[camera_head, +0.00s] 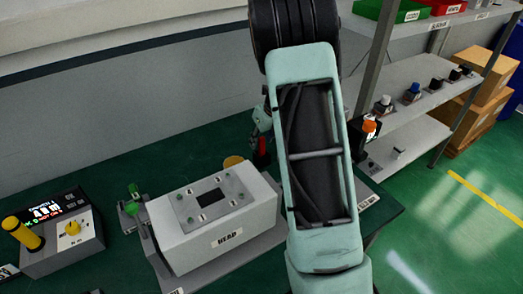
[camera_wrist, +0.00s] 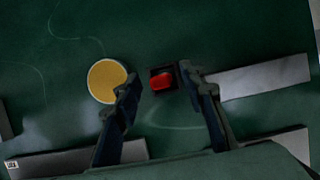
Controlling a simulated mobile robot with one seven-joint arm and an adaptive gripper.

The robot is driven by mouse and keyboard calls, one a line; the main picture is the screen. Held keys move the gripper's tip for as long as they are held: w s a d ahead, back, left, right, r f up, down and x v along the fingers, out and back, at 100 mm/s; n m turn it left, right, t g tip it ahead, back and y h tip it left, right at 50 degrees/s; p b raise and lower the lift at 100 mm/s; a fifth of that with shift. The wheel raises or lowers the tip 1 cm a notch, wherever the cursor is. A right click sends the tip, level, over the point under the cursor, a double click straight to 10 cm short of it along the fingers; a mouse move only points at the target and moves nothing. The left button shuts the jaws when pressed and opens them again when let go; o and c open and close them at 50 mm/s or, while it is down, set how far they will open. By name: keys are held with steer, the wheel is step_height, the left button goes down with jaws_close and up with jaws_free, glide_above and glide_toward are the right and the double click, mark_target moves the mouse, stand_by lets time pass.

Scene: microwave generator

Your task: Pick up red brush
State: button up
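The red brush (camera_wrist: 161,82) shows in the wrist view as a small red block with a dark square patch around its top edge. It lies between the two fingertips of my gripper (camera_wrist: 160,79), which is open. The fingers stand apart on its left and right; I cannot tell whether the right fingertip touches the dark part. In the head view a small upright red piece (camera_head: 262,146), likely the brush, shows just left of my arm, under the partly hidden gripper (camera_head: 262,122).
A yellow disc (camera_wrist: 106,80) lies close to the left finger. In the head view the grey box marked HEAD (camera_head: 225,213) stands just in front, and a control box with a display (camera_head: 62,235) is at left. Shelves (camera_head: 425,85) stand at right. Green table is bare behind.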

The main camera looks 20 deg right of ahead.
steer(key=shift+w+f, duration=0.2)
steer(key=shift+f, duration=0.35)
jaws_close()
steer(key=shift+r, duration=0.15)
step_height(320, 180, up, 10)
steer(key=shift+f, duration=0.1)
